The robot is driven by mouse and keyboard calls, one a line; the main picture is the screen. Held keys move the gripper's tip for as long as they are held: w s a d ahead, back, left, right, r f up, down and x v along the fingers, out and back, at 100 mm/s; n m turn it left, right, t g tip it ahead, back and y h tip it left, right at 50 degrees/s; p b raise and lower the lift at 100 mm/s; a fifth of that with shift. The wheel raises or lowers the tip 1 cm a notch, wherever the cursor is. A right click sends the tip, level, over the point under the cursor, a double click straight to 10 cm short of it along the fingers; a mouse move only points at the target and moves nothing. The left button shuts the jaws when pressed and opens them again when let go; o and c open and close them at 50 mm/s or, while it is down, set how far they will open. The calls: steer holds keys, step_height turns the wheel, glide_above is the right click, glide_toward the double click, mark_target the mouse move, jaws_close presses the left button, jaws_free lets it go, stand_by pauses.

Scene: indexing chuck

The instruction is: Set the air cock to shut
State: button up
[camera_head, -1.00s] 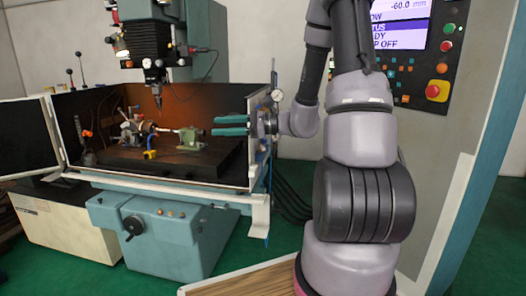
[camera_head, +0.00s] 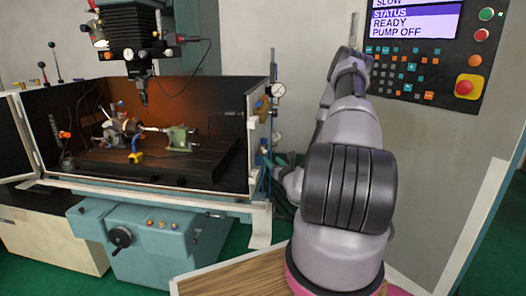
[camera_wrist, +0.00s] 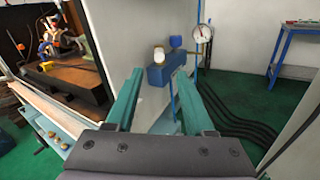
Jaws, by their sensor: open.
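My gripper (camera_wrist: 158,74) is open and empty in the wrist view, its two teal fingers spread and pointing ahead. Ahead of the fingertips is a blue block (camera_wrist: 168,69) on the enclosure's outer side. It bears a cream-topped knob (camera_wrist: 158,54) and a blue cup-like part (camera_wrist: 175,42). A blue pipe and a round white gauge (camera_wrist: 203,33) stand to its right; the gauge also shows in the head view (camera_head: 278,90). I cannot tell for sure which fitting is the air cock, or its setting. In the head view my arm mostly hides my gripper.
The enclosure (camera_head: 150,182) holds a chuck (camera_head: 118,130) and a green tailstock (camera_head: 180,138). Black hoses (camera_wrist: 235,125) run over the green floor at right in the wrist view. A control panel (camera_head: 425,50) hangs on the right wall. A blue table (camera_wrist: 290,40) stands beyond.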

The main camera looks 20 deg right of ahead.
mark_target(264, 149)
steer(key=w, duration=0.9)
steer(key=shift+w+d, duration=0.3)
steer(key=shift+a, duration=0.1)
jaws_close()
